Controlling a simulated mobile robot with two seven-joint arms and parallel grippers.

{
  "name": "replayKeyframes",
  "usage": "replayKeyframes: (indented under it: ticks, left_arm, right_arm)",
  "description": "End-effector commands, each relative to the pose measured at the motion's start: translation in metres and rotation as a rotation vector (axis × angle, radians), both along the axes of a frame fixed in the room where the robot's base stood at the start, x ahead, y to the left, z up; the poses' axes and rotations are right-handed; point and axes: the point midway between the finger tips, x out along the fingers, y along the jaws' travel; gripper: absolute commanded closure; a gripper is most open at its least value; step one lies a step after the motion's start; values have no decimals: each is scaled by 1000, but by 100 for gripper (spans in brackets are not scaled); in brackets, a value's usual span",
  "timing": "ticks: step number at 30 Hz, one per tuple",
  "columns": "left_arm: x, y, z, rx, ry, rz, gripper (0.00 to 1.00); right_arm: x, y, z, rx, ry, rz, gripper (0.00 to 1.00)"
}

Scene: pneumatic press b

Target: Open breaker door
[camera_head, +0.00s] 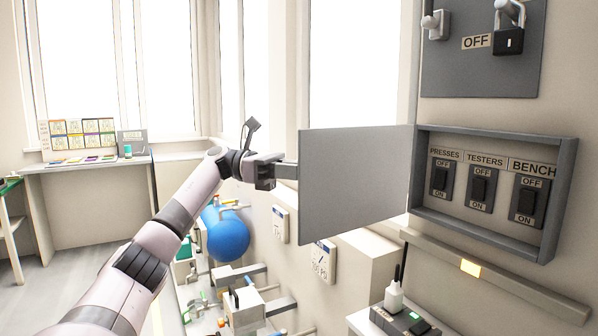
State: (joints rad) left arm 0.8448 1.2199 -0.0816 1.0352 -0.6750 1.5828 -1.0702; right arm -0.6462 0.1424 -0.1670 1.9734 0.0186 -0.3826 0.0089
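The breaker box (562,205) is on the wall at the right. Its grey door (355,180) stands open, swung out to the left from the box's left edge. Inside, three switches labelled PRESSES (440,178), TESTERS (481,188) and BENCH (528,201) are exposed. My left arm comes in from the lower left. My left gripper (285,171) is at the door's free left edge. Its fingertips meet or pass behind that edge, so I cannot tell if they hold anything. My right gripper is not in view.
A panel (480,75) with a padlock (508,40) and an OFF label is above the box. A ledge (500,280) runs below it. A blue tank (228,238) and pipework are below the door. A desk (90,165) with cards stands at the far left.

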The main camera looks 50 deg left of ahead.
Motion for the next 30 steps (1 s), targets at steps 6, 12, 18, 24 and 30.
replayKeyframes:
  ticks: [6,12,18,24,30]
  left_arm:
    - [3,-1,1,-6,-4,6,100]
    - [3,-1,1,-6,-4,6,100]
    - [3,-1,1,-6,-4,5,100]
    - [3,-1,1,-4,-3,5,62]
    - [2,1,1,-4,-1,5,62]
  right_arm:
    - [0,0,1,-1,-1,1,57]
    - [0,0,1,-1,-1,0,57]
    - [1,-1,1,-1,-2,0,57]
    - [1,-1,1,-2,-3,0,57]
    - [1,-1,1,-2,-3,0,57]
